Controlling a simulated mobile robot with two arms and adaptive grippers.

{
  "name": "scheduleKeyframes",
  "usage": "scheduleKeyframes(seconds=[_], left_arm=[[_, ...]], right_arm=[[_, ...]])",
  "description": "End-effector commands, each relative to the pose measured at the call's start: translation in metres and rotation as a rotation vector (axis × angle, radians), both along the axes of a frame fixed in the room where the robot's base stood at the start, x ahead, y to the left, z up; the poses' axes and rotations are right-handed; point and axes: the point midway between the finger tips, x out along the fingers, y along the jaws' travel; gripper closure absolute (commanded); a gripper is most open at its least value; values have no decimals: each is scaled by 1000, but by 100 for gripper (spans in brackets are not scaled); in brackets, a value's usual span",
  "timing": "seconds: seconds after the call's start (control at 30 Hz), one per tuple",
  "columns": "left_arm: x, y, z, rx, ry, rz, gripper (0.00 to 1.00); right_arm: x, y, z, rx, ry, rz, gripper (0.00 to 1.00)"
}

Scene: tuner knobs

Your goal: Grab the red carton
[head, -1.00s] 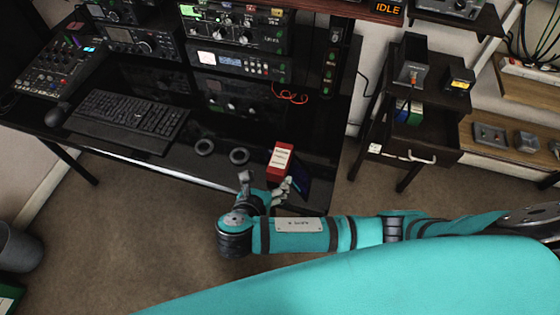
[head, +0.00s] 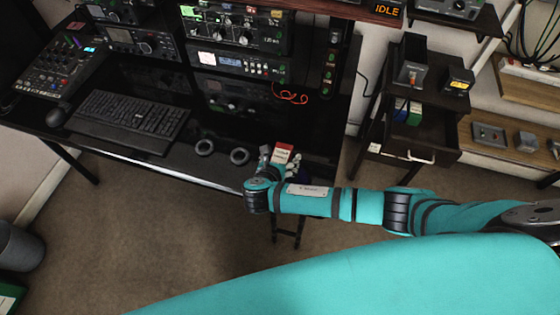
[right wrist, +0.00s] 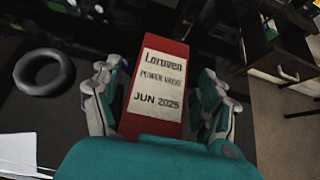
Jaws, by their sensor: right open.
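The red carton (head: 284,153) with a white label stands near the right end of the black desk's front edge. In the right wrist view the carton (right wrist: 160,85) shows its label, with the words "POWER VALVE" and "JUN 2025". My right gripper (head: 280,160) is open at the carton in the head view. In the right wrist view its fingers (right wrist: 165,95) lie on either side of the carton, with visible gaps. The carton's lower part is hidden by my wrist. My left gripper is not in view.
Two dark rings (head: 222,152) lie on the desk left of the carton. A keyboard (head: 130,115) is farther left. Radio units (head: 235,65) stand behind, with an orange cable (head: 290,95). A dark cart with an open drawer (head: 420,145) stands to the right, apart from the desk.

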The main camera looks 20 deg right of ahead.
Motion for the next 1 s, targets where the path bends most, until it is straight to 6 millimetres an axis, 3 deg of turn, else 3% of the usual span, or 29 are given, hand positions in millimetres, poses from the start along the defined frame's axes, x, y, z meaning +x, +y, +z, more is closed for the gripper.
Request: scheduleKeyframes(seconds=[0.2,0.67,1.0], left_arm=[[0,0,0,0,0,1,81],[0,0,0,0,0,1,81],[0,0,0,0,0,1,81]], right_arm=[[0,0,0,0,0,1,26],[0,1,0,0,0,1,86],[1,0,3,1,-2,1,88]])
